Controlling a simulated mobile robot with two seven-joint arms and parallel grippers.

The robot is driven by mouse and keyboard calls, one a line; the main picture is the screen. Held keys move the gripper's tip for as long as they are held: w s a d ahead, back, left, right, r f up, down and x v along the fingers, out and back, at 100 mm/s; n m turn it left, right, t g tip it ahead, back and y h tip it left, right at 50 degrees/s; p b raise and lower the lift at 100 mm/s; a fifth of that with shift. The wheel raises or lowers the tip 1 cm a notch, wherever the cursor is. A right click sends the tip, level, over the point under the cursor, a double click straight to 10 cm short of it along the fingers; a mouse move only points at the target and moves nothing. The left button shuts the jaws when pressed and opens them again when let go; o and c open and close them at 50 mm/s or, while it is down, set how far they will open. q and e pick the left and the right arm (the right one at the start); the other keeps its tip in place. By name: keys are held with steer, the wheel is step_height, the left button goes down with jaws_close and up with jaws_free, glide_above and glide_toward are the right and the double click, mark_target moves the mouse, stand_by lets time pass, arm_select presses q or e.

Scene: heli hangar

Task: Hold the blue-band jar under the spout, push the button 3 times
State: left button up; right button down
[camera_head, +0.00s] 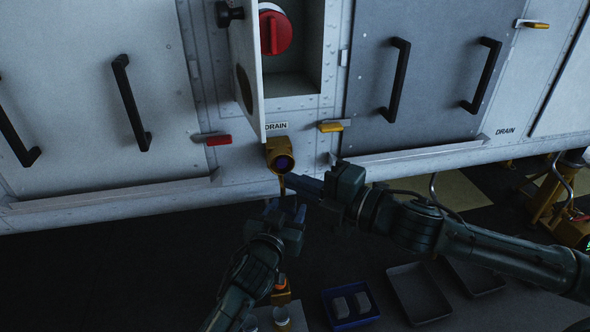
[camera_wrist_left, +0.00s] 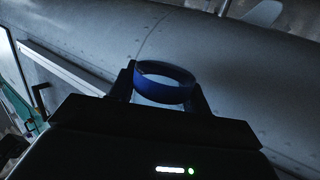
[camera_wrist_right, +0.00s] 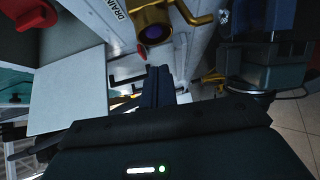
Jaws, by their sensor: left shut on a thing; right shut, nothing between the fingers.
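The blue-band jar (camera_wrist_left: 165,83) is between my left gripper's fingers (camera_wrist_left: 163,90) in the left wrist view, its blue ring and open top showing. In the head view my left gripper (camera_head: 284,210) is shut below the yellow drain fitting (camera_head: 272,148); the jar is mostly hidden there. The fitting has a round dark purple face (camera_head: 284,164) under the DRAIN label. My right gripper (camera_head: 296,184) is shut and empty just below that face, its fingers pointing left. The right wrist view shows its closed fingers (camera_wrist_right: 160,84) below the fitting (camera_wrist_right: 154,30), apart from the purple face.
An open hatch door (camera_head: 246,75) stands out above the fitting, beside a red knob (camera_head: 275,32). A red latch (camera_head: 217,140) and yellow latch (camera_head: 331,127) flank the fitting. Below are a blue tray (camera_head: 350,321) with two grey blocks, an empty grey tray (camera_head: 419,291) and jars (camera_head: 282,318).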

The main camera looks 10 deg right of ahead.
mark_target(277, 164)
steer(key=shift+w+f, duration=0.15)
steer(key=shift+w, duration=1.85)
steer(key=shift+w, duration=0.1)
